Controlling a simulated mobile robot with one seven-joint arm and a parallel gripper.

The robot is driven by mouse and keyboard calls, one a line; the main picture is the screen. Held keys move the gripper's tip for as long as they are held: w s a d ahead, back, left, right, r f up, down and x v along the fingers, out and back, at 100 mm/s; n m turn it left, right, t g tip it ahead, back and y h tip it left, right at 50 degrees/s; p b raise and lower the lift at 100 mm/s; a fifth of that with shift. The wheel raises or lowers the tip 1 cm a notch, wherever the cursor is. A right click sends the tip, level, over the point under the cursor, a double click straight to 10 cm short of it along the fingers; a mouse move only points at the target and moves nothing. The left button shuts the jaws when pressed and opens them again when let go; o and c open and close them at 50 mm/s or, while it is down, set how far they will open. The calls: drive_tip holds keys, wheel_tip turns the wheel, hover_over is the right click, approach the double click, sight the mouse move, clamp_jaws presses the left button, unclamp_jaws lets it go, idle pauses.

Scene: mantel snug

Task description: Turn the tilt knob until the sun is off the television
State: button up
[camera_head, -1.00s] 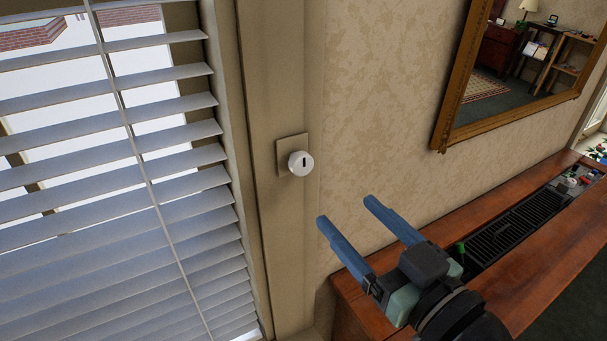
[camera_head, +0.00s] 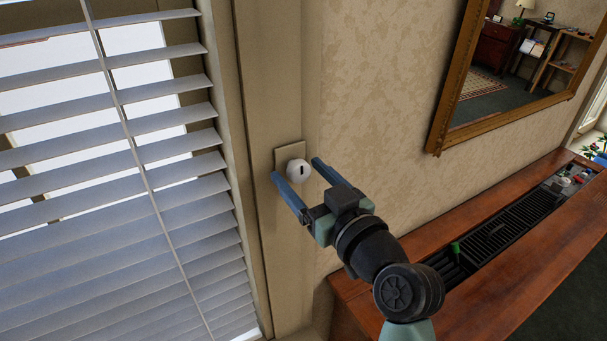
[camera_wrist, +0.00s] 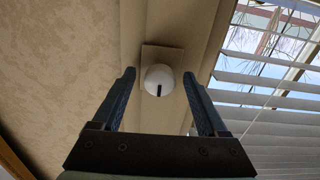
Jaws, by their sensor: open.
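The tilt knob (camera_head: 298,171) is a round white knob with a dark slot mark, on a beige plate (camera_head: 283,156) on the window frame. In the wrist view the knob (camera_wrist: 159,80) sits centred between the fingers, its mark near upright. My gripper (camera_head: 295,169) is open, with blue fingers either side of the knob; I see gaps and no clear contact. The blind (camera_head: 130,180) has slats that are open at the top and look more closed lower down. The blind also shows in the wrist view (camera_wrist: 270,110). The television is not seen in these frames.
A gold-framed mirror (camera_head: 437,130) hangs on the wall to the right. Below it a wooden cabinet top (camera_head: 540,215) holds a black slotted tray (camera_head: 510,220) and small items. The patterned wall between is bare.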

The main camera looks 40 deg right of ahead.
drive_tip(key=shift+c, duration=0.2)
clamp_jaws()
drive_tip(key=shift+m+p, duration=0.35)
drive_tip(key=shift+m, duration=1.35)
drive_tip(key=shift+o, duration=0.2)
unclamp_jaws()
drive_tip(key=b+v, duration=0.2)
drive_tip(key=v, duration=1.1)
